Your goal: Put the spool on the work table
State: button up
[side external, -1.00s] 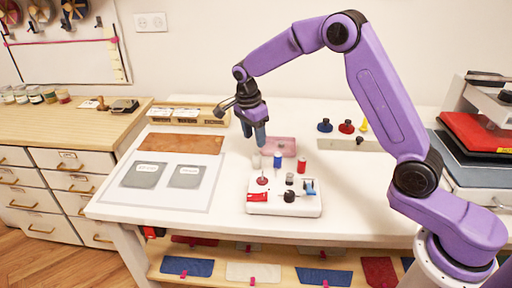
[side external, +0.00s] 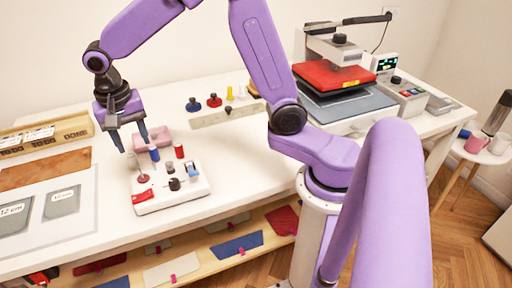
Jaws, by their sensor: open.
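My gripper (side external: 133,146) points down, fingers apart and empty, just above and behind the left part of a white block (side external: 200,190). A blue spool (side external: 154,154) with a pale end stands near the right fingertip. A red spool (side external: 179,151) stands to its right. A pale spool-like piece (side external: 132,161) is partly hidden below the left finger. Whether these stand on the block or on the table behind it is hard to tell. The white work table (side external: 250,150) lies under all of this. Which spool the task means is not shown.
The block carries a dark knob (side external: 174,184), a red piece (side external: 143,197) and a red-topped pin (side external: 143,178). A pink tray (side external: 150,134) lies behind. A holder (side external: 225,115) with coloured knobs stands farther back. A red-topped press (side external: 335,78) is at right. Table right of the block is clear.

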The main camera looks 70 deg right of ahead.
jog(key=s+d+n, duration=0.3)
jog(key=s+n, duration=0.7)
jog(key=s, duration=0.4)
jog(key=s+d+n+y, duration=0.1)
jog(key=s+d+n, duration=0.2)
jog(key=s+n, duration=0.7)
jog(key=s, duration=0.4)
jog(key=shift+d, duration=0.3)
